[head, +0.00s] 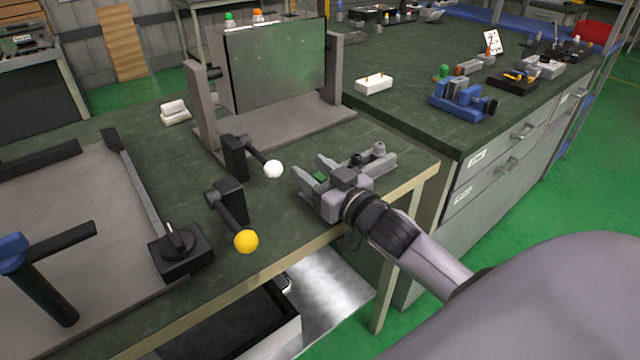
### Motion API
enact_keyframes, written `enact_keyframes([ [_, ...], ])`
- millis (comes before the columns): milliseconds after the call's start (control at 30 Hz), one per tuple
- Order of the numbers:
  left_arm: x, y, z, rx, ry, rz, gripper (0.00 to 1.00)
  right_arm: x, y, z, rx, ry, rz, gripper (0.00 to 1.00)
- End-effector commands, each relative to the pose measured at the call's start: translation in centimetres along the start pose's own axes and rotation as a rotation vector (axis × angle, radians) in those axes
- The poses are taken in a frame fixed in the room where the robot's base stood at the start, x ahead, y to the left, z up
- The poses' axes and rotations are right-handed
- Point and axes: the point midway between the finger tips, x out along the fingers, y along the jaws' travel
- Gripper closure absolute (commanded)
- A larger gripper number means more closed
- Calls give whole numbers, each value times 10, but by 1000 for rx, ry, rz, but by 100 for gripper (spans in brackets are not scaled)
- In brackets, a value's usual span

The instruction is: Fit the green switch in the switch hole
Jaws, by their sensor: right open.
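My right gripper (310,168) is open above the front right part of the green-topped bench, with its fingers pointing left and away from me. A small green piece (319,177), possibly the green switch, shows between or just under the fingers; I cannot tell whether they touch it. Its lower part is hidden by the gripper. A green knob (229,18) also shows at the top of the upright panel (275,65), beside an orange one (257,14). I cannot make out the switch hole. My left gripper is not in view.
A white-knobbed lever (273,169) and a yellow-knobbed lever (245,241) stand left of the gripper. A black rotary switch box (180,248) is farther left. A blue clamp (462,100) sits on the right bench. Bare bench top lies behind the gripper.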

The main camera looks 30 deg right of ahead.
Motion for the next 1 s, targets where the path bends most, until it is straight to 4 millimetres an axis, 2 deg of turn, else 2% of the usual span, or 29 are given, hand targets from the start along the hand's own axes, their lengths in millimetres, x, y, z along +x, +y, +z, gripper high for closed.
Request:
enact_keyframes([
  [267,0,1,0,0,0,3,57,2,0,0,0,-1,0,51],
  [400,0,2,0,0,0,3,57,2,0,0,0,-1,0,97],
  [433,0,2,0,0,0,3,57,2,0,0,0,-1,0,100],
  [767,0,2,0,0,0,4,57,2,0,-1,0,-1,0,100],
  [1000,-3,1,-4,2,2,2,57,2,0,-23,-2,2,0,100],
])
